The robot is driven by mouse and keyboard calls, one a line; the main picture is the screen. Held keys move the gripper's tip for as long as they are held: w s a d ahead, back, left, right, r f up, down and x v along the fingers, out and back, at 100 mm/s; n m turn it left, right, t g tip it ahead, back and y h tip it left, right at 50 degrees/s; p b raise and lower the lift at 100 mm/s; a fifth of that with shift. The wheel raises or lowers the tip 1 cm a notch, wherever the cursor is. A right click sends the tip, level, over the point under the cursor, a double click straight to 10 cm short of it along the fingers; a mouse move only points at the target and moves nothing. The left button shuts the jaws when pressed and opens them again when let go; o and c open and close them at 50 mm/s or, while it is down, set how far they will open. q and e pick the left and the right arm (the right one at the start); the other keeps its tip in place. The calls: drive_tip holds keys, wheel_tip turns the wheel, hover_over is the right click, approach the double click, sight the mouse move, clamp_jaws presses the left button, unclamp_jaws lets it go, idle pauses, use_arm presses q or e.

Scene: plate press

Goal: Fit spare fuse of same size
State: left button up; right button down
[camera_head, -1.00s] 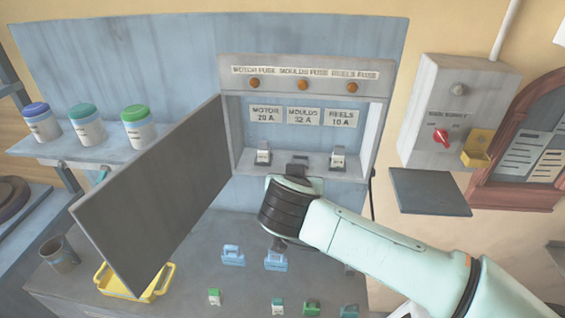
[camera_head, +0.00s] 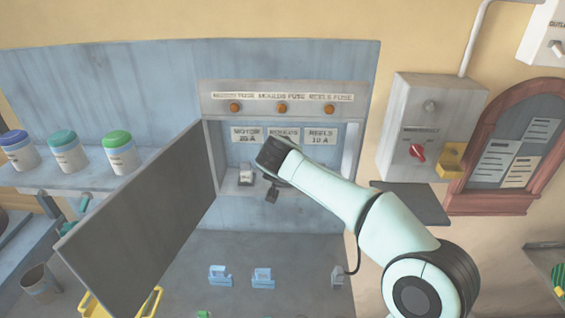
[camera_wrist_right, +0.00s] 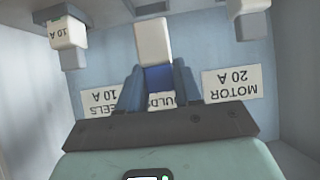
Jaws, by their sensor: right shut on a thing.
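My right gripper (camera_wrist_right: 157,95) is shut on a fuse with a white end (camera_wrist_right: 153,42) and a blue part between the fingers. In the head view the right gripper (camera_head: 271,190) is inside the open fuse box, in front of the middle MOULDS place, partly hidden by its wrist. The right wrist view is upside down; the fuse's white end points toward a grey socket (camera_wrist_right: 152,9) in the box floor and looks apart from it. The motor fuse (camera_head: 246,176) stands at the left. The reels fuse (camera_wrist_right: 68,40) shows in the wrist view. My left gripper is not in view.
The box door (camera_head: 145,215) stands open at the left. Two blue fuses (camera_head: 220,275) (camera_head: 263,277) and a grey one (camera_head: 337,275) lie on the bench. A yellow tray (camera_head: 92,305) and a mug (camera_head: 40,282) are at the left. A switch box (camera_head: 430,120) hangs at the right.

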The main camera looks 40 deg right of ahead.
drive_tip(key=shift+w+d, duration=0.3)
drive_tip(key=f, duration=0.1)
drive_tip(key=f+b, duration=0.1)
drive_tip(key=f, duration=0.2)
drive_tip(key=shift+w+d+b, duration=0.1)
drive_tip(key=shift+w+b, duration=0.2)
drive_tip(key=shift+b, duration=0.05)
drive_tip(key=shift+s+r, duration=0.1)
drive_tip(key=shift+s, duration=0.25)
drive_tip(key=shift+s+r, duration=0.1)
drive_tip(key=shift+r, duration=0.05)
drive_tip(key=shift+w, duration=0.4)
drive_tip(key=c, duration=0.8)
unclamp_jaws()
drive_tip(key=shift+f, duration=0.2)
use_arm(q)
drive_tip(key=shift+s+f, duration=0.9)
use_arm(e)
drive_tip(key=shift+s, duration=0.15)
drive_tip(key=shift+r, duration=0.15)
